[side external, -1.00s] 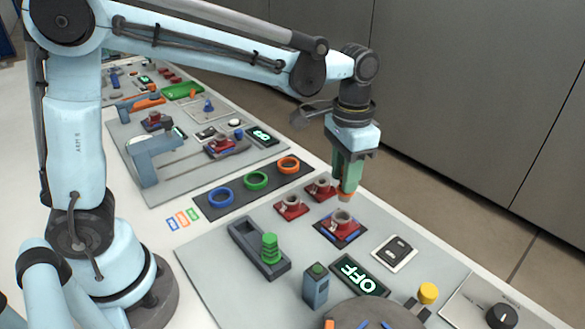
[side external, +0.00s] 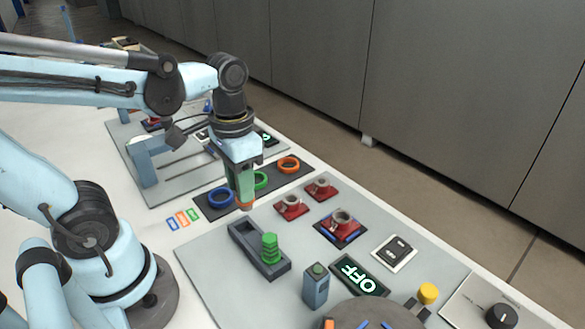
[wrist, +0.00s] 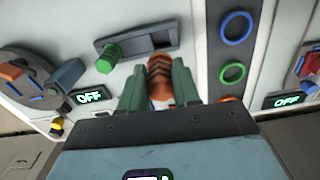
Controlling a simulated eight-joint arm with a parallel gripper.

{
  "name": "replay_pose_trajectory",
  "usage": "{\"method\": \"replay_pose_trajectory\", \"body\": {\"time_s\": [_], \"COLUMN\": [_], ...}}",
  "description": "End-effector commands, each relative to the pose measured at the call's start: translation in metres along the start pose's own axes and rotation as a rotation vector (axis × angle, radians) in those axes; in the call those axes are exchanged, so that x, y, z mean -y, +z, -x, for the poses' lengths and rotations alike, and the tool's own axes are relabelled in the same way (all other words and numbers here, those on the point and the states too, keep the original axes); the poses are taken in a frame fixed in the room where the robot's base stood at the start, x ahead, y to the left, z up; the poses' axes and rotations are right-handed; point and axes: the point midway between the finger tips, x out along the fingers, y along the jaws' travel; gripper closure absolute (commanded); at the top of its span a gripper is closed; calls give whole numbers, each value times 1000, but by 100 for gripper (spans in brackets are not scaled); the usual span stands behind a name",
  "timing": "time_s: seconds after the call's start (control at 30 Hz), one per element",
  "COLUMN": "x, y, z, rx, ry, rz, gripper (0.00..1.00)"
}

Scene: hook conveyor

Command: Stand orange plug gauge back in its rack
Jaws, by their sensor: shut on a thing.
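The orange plug gauge (wrist: 159,78) is between the fingers of my gripper (wrist: 158,85) in the wrist view, and the gripper is shut on it. In the side view my gripper (side external: 243,200) points down, with only the orange lower end of the gauge showing beneath the green fingers. The grey rack (side external: 243,238) lies just in front of it on the light panel, and also shows in the wrist view (wrist: 170,38). A green plug gauge (side external: 270,250) stands at the rack's near end. The rack's other end looks empty. The gauge appears above the panel.
Blue (side external: 221,197), green and orange (side external: 288,165) rings lie on a dark strip behind the rack. Red fixtures with grey rings (side external: 291,206) stand to the right. A blue-grey button post (side external: 316,287) and an OFF display (side external: 360,275) are near the front.

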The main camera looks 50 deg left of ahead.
Motion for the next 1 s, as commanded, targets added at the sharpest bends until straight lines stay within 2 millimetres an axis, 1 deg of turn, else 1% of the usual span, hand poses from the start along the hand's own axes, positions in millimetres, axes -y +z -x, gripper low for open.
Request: {"method": "replay_pose_trajectory", "body": {"time_s": [0.03,0.17,0.6,0.8,1.0], "x": [1,2,2,2,2], "y": [4,8,8,8,8], "z": [-2,-6,-37,-43,-44], "rx": [0,0,0,0,0], "ry": [0,0,0,0,0], "rz": [7,13,13,13,13], "gripper": [100,100,100,100,100]}}
